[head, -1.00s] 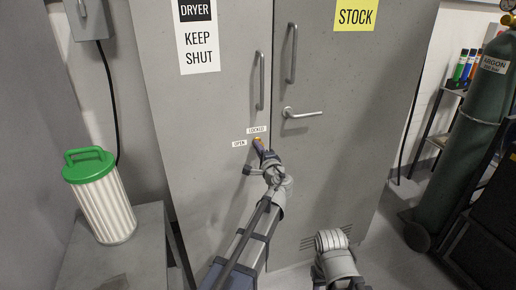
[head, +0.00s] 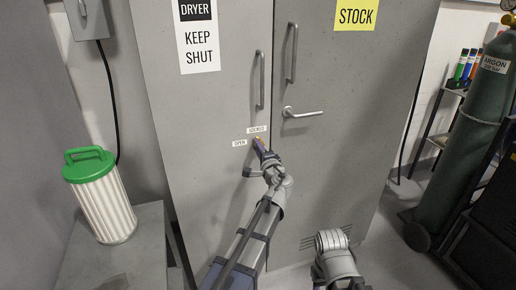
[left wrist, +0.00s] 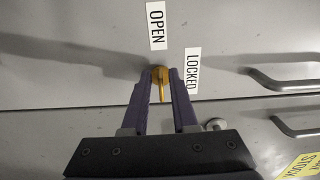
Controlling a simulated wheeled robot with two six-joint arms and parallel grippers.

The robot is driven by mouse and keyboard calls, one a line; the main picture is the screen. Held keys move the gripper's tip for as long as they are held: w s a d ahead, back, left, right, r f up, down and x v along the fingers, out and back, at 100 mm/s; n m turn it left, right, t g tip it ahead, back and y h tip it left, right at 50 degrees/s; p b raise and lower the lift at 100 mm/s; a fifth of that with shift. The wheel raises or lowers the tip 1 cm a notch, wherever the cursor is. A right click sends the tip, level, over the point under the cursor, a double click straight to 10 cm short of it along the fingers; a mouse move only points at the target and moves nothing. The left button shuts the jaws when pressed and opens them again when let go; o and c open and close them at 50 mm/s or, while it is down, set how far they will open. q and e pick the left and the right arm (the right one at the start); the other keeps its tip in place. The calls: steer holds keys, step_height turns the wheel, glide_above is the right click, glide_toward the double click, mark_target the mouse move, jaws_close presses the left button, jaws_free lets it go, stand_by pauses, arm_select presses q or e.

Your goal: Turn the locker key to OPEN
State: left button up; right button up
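The locker key (left wrist: 161,86) is yellow and sits in the lock on the left door of the grey locker (head: 205,130). Its thin bow is seen edge-on in the left wrist view. The OPEN label (head: 239,143) is left of the key and the LOCKED label (head: 257,129) above it in the head view. My left gripper (left wrist: 161,76) has its two purple fingers on either side of the key, with a narrow gap visible on each side. In the head view the left gripper (head: 262,147) largely hides the key.
A lever handle (head: 302,113) and two upright bar handles (head: 260,80) (head: 291,53) stand out from the locker doors. A green-lidded filter canister (head: 104,205) stands on a grey bench at left. A green argon cylinder (head: 460,150) stands at right.

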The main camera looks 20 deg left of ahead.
arm_select(q)
steer(key=shift+o, duration=0.6)
steer(key=shift+s, duration=0.1)
steer(key=v, duration=0.7)
steer(key=shift+s+d, duration=0.25)
